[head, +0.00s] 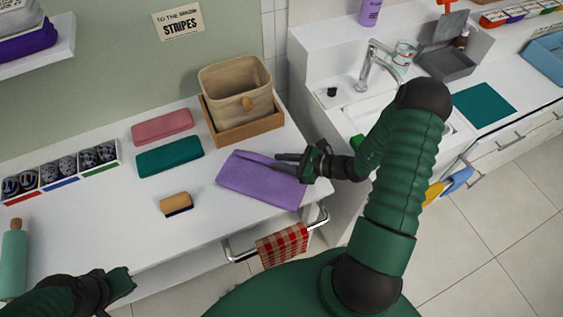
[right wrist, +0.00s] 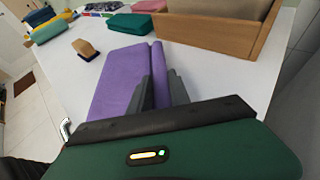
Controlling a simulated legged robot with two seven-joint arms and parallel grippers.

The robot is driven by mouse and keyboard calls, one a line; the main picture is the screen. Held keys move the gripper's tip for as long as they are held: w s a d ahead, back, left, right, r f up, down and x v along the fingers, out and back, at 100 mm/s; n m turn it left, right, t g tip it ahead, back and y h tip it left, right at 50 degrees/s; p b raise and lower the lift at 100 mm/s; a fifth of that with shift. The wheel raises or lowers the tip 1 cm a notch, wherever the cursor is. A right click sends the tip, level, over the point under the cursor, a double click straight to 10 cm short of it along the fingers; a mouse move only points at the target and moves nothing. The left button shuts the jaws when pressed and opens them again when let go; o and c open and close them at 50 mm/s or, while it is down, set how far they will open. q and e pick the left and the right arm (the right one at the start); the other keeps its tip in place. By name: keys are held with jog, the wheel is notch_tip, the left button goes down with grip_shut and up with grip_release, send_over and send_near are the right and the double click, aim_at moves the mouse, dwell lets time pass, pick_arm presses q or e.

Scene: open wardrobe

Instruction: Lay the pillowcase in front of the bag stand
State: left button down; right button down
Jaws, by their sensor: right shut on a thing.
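The purple folded cloth, which I take as the pillowcase (head: 258,181), lies on the white counter in front of the bag stand (head: 246,133), a wooden tray with a beige fabric bag in it. The pillowcase also shows in the right wrist view (right wrist: 122,78), flat with a raised fold near the fingers. My right gripper (head: 286,160) is shut on its right edge, close to the stand's front. The right wrist view shows the fingers (right wrist: 161,85) pinching the fold. My left gripper (head: 124,283) is at the counter's front left, away from the cloth; its jaws are unclear.
A pink cloth (head: 162,126) and a teal cloth (head: 169,157) lie left of the stand. A brush (head: 176,204) sits in front of them. A sock box (head: 62,171) is at left. A rail with a checked towel (head: 282,245) runs along the counter's front. The sink is at right.

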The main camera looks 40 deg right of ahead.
jog(key=shift+a+f, duration=0.25)
jog(key=shift+f, duration=0.15)
jog(key=shift+a, duration=0.3)
jog(key=c, duration=1.7)
grip_release()
jog(key=shift+d+f, duration=0.1)
jog(key=o, duration=0.5)
jog(key=shift+d+f, duration=0.1)
jog(key=shift+d, duration=0.3)
pick_arm(q)
jog(key=shift+a+f, duration=0.15)
jog(key=shift+a, duration=0.05)
jog(key=shift+a, duration=0.3)
pick_arm(e)
jog(key=shift+a, duration=0.3)
